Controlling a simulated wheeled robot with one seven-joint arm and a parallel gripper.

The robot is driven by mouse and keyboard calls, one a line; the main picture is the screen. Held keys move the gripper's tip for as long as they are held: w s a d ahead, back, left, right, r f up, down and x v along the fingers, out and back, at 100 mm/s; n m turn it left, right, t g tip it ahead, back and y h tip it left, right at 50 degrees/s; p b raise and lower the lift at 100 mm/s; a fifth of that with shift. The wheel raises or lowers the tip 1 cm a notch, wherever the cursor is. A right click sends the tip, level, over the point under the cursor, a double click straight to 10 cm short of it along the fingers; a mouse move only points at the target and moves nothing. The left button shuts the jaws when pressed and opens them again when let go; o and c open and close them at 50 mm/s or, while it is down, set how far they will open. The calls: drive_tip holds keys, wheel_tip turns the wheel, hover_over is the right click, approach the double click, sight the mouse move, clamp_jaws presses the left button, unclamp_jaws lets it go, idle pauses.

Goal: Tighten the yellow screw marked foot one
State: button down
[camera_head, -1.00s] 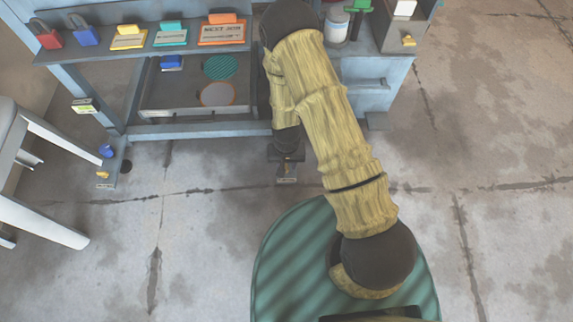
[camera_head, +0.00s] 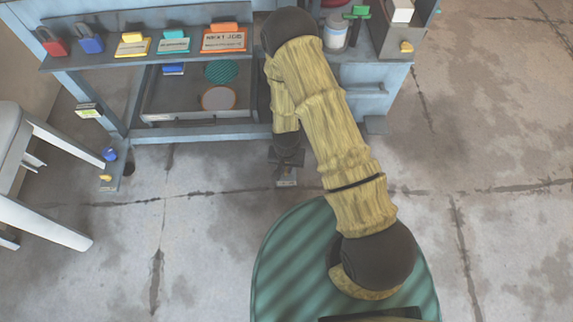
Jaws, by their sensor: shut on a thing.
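My gripper (camera_head: 286,162) is low at the foot of the bench, just above the floor in the middle of the picture. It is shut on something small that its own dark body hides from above. A small foot plate with a pale tag (camera_head: 287,182) shows just in front of it; the tag is too small to read. No yellow screw shows there, so it is hidden if it is in the jaws. Another yellow screw (camera_head: 105,178) shows on the foot plate at the bench's left leg, apart from my gripper.
The blue bench (camera_head: 200,131) stands behind, with red and blue padlocks (camera_head: 91,39) and tag cards on its shelf. A blue knob (camera_head: 110,154) is on its left leg. A white stool (camera_head: 45,220) stands at left. The front floor is clear.

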drive_tip(key=m+p, duration=0.4)
drive_tip(key=shift+s+r+p, duration=0.1)
drive_tip(key=shift+r+p, duration=0.2)
drive_tip(key=m+p, duration=0.4)
drive_tip(key=shift+d+m, duration=0.1)
drive_tip(key=shift+m, duration=0.3)
drive_tip(key=m+p, duration=0.3)
drive_tip(key=m, duration=0.1)
drive_tip(key=shift+f+m, duration=0.1)
drive_tip(key=shift+m, duration=0.2)
drive_tip(key=shift+f+m+p, duration=0.15)
drive_tip(key=shift+m+p, duration=1)
drive_tip(key=shift+m, duration=0.35)
drive_tip(key=c, duration=1.5)
unclamp_jaws()
